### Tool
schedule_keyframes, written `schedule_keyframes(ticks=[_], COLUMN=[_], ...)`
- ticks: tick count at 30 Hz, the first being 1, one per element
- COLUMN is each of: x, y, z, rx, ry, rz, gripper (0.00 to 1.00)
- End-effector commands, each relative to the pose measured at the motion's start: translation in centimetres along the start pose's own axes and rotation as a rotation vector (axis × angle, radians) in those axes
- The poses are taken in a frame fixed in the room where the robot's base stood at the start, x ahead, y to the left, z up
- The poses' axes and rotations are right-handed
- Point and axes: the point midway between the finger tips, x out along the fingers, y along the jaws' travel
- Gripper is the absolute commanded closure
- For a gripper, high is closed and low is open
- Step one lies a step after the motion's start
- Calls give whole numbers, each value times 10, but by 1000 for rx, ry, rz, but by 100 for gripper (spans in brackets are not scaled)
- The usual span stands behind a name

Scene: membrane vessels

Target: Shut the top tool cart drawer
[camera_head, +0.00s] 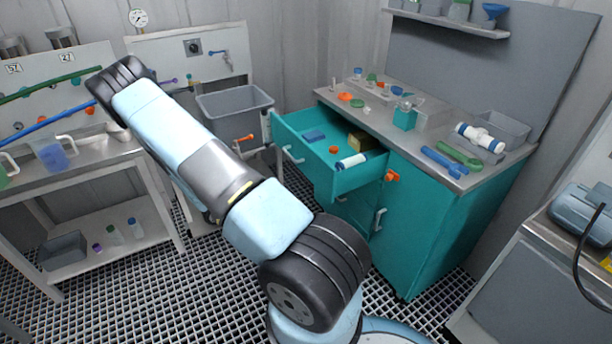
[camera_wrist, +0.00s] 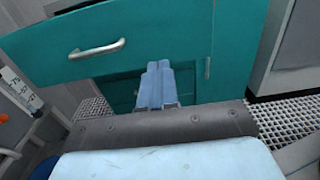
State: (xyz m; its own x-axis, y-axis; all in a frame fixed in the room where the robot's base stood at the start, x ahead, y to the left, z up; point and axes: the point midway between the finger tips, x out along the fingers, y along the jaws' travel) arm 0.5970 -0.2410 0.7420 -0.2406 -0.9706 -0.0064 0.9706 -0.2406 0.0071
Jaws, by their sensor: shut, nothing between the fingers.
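The tool cart (camera_head: 440,215) is teal with a grey top. Its top drawer (camera_head: 310,172) is pulled out toward the left and holds a blue block, a small orange piece, a brown box and a white-and-blue cylinder. The drawer handle (camera_head: 292,155) is a silver bar. In the wrist view the teal drawer front (camera_wrist: 150,35) fills the upper part, with its handle (camera_wrist: 97,48) left of my gripper (camera_wrist: 159,66). My gripper's blue fingers are together and empty, overlapping the front's lower edge in view. I cannot tell whether they touch it. The head view does not show the gripper.
Loose parts, a blue tool (camera_head: 443,161) and a grey bin (camera_head: 505,130) lie on the cart top. An orange knob (camera_head: 392,176) sits by the drawer's right end. A grey sink (camera_head: 235,103) stands behind my arm. A bench (camera_head: 90,160) is left. Grated floor (camera_head: 400,310) is open before the cart.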

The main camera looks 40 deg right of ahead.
Motion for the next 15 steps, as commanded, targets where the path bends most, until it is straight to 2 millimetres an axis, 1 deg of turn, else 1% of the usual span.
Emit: schedule_keyframes(ticks=[4,7,11,15], x=[6,17,38,63], y=[1,0,0,0], z=[-3,-3,-3,-2], rx=[-9,-8,-9,-9], ry=[-9,-8,-8,-8], rz=[8,6,5,4], gripper=[100,100,100,100])
